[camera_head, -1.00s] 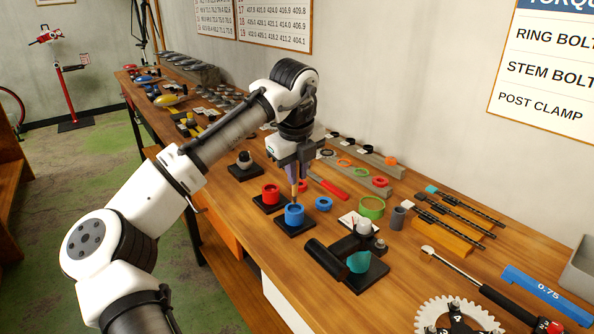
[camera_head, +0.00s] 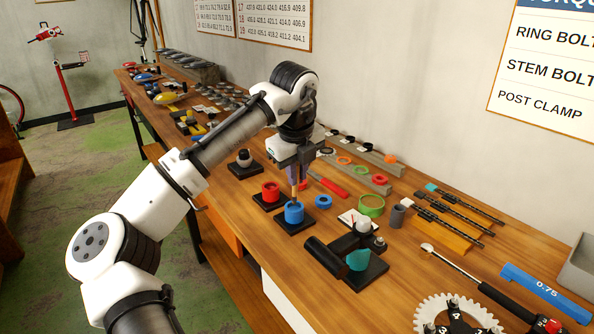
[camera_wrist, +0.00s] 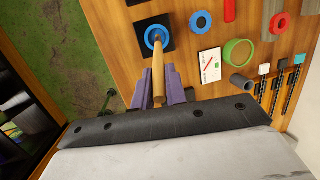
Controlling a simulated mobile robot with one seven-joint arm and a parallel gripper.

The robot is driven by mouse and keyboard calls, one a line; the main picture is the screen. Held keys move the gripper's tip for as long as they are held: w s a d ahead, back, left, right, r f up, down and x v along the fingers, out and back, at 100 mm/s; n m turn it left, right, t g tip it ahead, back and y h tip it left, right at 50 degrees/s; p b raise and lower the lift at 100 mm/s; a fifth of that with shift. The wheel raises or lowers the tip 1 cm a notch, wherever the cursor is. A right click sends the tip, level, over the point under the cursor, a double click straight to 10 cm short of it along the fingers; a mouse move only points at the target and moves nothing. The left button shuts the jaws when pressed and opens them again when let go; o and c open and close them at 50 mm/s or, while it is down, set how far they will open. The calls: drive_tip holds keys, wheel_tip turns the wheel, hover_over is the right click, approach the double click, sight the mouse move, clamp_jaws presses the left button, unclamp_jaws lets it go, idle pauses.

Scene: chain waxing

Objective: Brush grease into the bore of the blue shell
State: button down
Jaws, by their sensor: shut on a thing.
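The blue shell (camera_head: 294,213) stands upright on a black square pad on the workbench. It also shows in the wrist view (camera_wrist: 147,38), seen from above as a blue ring. My gripper (camera_head: 297,174) is above the shell, pointing down, and its purple fingers (camera_wrist: 160,90) are shut on a wooden-handled brush (camera_wrist: 158,72). The brush points down, and its lower end is at the shell's bore. The bristles are hidden, so I cannot tell how deep they reach.
A red shell (camera_head: 271,192) stands on a pad just left of the blue one. A blue ring (camera_head: 323,202), a green ring (camera_head: 371,205) and a grey cylinder (camera_head: 397,215) lie to the right. A black fixture with a teal cone (camera_head: 358,260) is in front.

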drive_tip(key=shift+f+b, duration=0.3)
drive_tip(key=shift+f, duration=0.6)
idle(0.6)
drive_tip(key=shift+s+a, duration=0.3)
drive_tip(key=shift+a, duration=0.15)
drive_tip(key=shift+d+p, duration=0.1)
drive_tip(key=shift+p, duration=0.25)
drive_tip(key=shift+w+d+p, duration=0.25)
drive_tip(key=shift+d+p, duration=0.2)
drive_tip(key=shift+d, duration=0.35)
